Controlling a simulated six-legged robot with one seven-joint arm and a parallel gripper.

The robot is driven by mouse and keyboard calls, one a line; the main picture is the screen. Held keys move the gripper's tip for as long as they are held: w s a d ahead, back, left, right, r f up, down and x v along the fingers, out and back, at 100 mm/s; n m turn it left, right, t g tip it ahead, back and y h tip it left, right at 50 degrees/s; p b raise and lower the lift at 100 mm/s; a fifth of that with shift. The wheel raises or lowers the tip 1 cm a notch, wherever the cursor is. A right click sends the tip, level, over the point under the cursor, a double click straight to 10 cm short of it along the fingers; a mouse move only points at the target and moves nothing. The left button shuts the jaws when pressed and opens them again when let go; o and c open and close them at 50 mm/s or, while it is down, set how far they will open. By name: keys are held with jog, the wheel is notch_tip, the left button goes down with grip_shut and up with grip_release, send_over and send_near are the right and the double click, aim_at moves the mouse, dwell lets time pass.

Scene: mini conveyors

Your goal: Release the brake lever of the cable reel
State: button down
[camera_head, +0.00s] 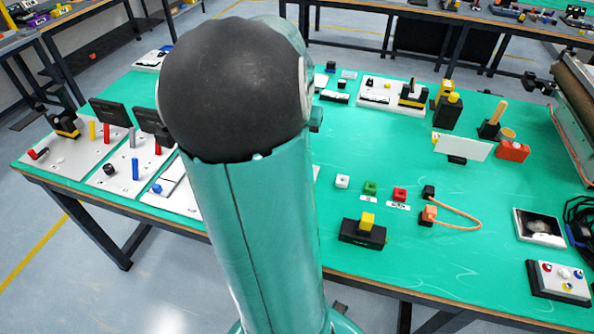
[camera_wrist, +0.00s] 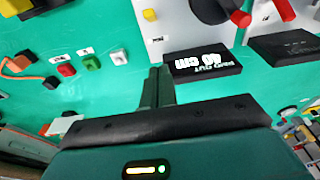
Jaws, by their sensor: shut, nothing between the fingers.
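In the wrist view, a dark display (camera_wrist: 203,63) reads "PAID OUT 40 cm", upside down, on the edge of a white board (camera_wrist: 178,29). Behind it, a dark round part (camera_wrist: 208,9), likely the cable reel, is cut off by the top edge. A red bar-like part (camera_wrist: 240,19) stands beside it; I cannot tell whether it is the brake lever. My gripper (camera_wrist: 159,72) is shut and empty, its fingertips in front of the display's left end and apart from the red part. In the head view my arm hides the gripper.
In the head view, white boards (camera_head: 68,150) with upright dark panels and coloured pegs fill the green table's left end. White, green and red blocks (camera_head: 399,194), an orange cable (camera_head: 460,212) and a black block with a yellow top (camera_head: 362,232) lie right of my arm.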

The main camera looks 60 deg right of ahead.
jog(key=f, duration=1.1)
jog(key=shift+s+a, duration=0.35)
jog(key=shift+s, duration=0.05)
jog(key=shift+s+a+f, duration=0.1)
jog(key=shift+a+f, duration=0.15)
jog(key=shift+a, duration=0.1)
jog(key=shift+a, duration=0.1)
